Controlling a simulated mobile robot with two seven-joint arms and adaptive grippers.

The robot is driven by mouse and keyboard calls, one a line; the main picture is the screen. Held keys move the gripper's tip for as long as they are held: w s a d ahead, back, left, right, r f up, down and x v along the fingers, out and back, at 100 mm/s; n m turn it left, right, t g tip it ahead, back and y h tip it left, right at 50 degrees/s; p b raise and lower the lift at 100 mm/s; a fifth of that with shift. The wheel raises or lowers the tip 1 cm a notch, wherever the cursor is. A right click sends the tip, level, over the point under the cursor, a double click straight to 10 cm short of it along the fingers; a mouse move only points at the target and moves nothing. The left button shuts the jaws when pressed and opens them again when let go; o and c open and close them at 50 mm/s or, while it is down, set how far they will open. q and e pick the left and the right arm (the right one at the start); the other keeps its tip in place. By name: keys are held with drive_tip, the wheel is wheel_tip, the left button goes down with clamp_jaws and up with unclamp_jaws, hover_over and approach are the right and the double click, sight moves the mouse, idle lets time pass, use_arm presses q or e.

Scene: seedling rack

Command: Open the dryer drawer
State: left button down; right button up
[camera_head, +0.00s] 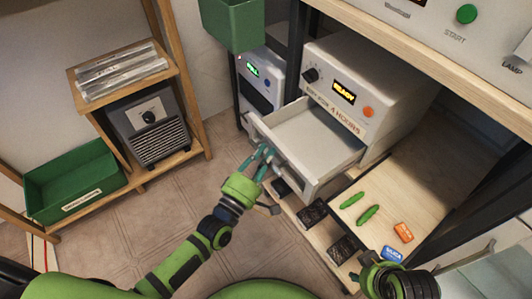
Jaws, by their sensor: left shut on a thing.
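The dryer (385,65) is a white box on the shelf with a lit "READY" display, a black knob and an orange button. Its white drawer (315,138) is pulled well out towards me, and its tray looks empty. My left gripper (265,160) is at the drawer's front, its teal fingers shut on the drawer handle. The fingers hide most of the handle. My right gripper (366,264) is at the lower right, near the wooden surface and apart from the drawer. Whether its fingers are open is unclear.
Green pods (368,214), an orange packet (403,232) and a blue silica packet (392,254) lie on the wooden board right of the drawer. Dark packets (312,213) lie below it. A green bin (75,182) and grey heater (150,125) stand left. Floor between is clear.

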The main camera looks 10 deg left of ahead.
use_arm(q)
drive_tip(key=c, duration=1.2)
unclamp_jaws()
drive_tip(key=shift+o, duration=0.2)
drive_tip(key=shift+s, duration=0.1)
drive_tip(key=v, duration=1.2)
drive_tip(key=shift+d, duration=0.1)
